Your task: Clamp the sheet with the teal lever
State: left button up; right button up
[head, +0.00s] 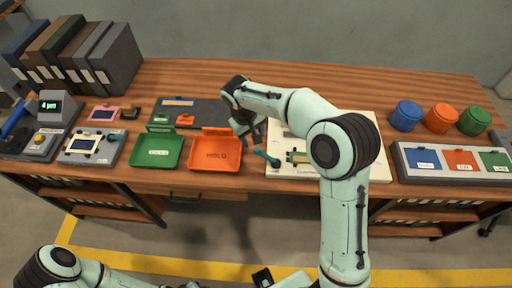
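The teal lever (267,158) lies at the left edge of a white board (375,170), its knobbed end pointing down-right. Beside it on the board is a small yellowish-green piece (297,157), partly hidden by my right arm; I cannot tell whether this is the sheet. My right gripper (252,140) points down just above and left of the lever. Its fingers look apart with nothing between them, and I see no clear contact with the lever.
A green tray (157,151) and an orange tray (215,153) stand left of the lever. Blue, orange and green jars (406,115) stand at the right, behind a colored-pad rack (458,163). Binders (85,55) stand back left.

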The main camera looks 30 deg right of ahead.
aim_at(257, 148)
jog(key=f, duration=0.3)
jog(key=d+f, duration=0.1)
jog(key=f, duration=0.3)
jog(key=d+f, duration=0.1)
jog(key=f, duration=0.3)
jog(key=shift+w, duration=0.15)
jog(key=shift+r, duration=0.1)
